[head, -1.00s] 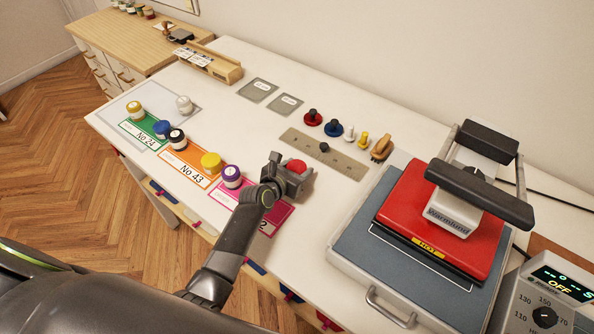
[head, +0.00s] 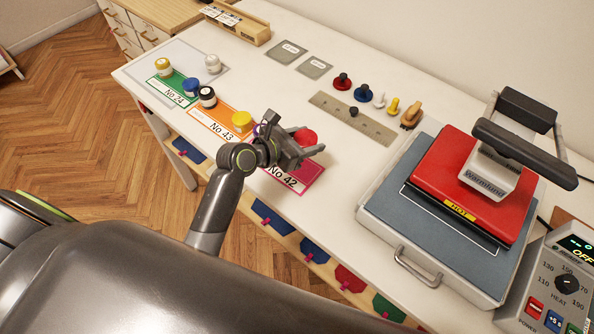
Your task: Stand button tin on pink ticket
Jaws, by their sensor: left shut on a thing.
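A red-lidded button tin (head: 306,137) sits between the fingers of my left gripper (head: 308,142), which is shut on it. The pink ticket (head: 300,180), marked No 42, lies flat near the table's front edge, partly covered by the gripper. The held tin appears just behind the ticket's visible part; its base is hidden, so I cannot tell its height or whether it touches anything. A purple-marked tin by the ticket's left end is almost wholly hidden by the gripper. My right gripper is not in view.
The orange ticket (head: 209,122) carries a black-lidded tin (head: 207,97) and a yellow-lidded tin (head: 242,121). The green ticket (head: 174,91) has yellow and blue tins. A ruler plate (head: 349,119) lies behind, and a red heat press (head: 470,180) stands right. Table between is clear.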

